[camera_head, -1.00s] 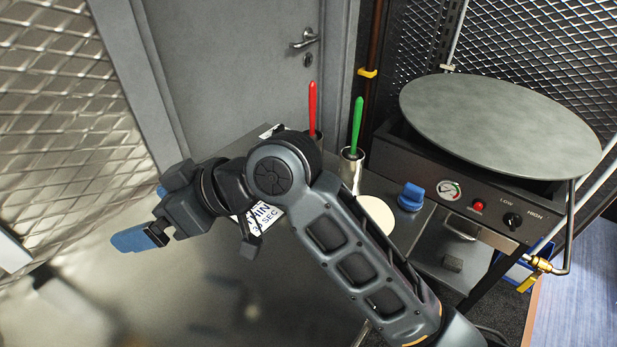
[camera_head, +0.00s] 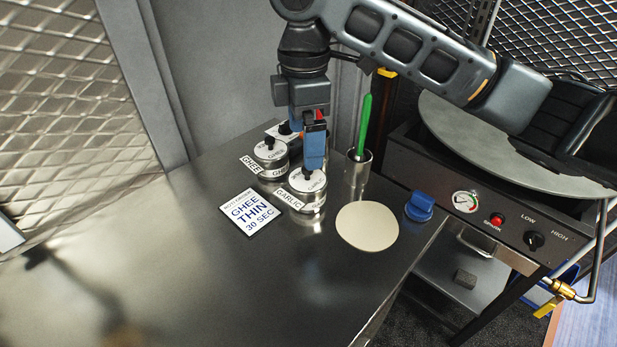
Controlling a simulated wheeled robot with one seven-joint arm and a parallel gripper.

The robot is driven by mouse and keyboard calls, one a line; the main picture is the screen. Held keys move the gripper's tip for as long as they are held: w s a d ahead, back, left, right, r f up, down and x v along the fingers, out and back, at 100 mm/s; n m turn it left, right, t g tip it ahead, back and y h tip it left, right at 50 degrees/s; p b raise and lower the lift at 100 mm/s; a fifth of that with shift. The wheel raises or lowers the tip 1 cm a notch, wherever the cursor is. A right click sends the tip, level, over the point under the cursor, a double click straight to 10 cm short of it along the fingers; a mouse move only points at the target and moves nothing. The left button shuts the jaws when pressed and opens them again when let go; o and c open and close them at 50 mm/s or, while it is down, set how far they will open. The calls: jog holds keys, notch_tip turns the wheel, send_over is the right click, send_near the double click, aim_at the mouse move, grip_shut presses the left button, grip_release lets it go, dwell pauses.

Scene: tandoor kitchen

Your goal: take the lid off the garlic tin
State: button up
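The garlic tin (camera_head: 312,204) is a short metal tin with a "GARLIC" label, standing on the steel counter. Its pale round lid (camera_head: 314,187) is on top, with a dark knob partly hidden by my fingers. My gripper (camera_head: 314,166) points straight down over this lid, with its blue fingertips at or just above the knob. The fingers overlap in this view, so I cannot tell whether they are open or shut, or touching the knob.
The ghee tin (camera_head: 271,167), lidded, stands close behind on the left. A metal cup (camera_head: 357,172) with a green-handled tool stands to the right. An order card (camera_head: 250,214) and flat dough round (camera_head: 367,228) lie in front. The front-left counter (camera_head: 200,290) is clear.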

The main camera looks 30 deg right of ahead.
aim_at(307, 175)
jog(key=shift+d+f+p, duration=0.15)
jog(key=shift+f+p, duration=0.45)
jog(key=shift+f, duration=3.2)
jog(key=c, duration=1)
jog(key=shift+o, duration=0.2)
jog(key=shift+r, duration=0.1)
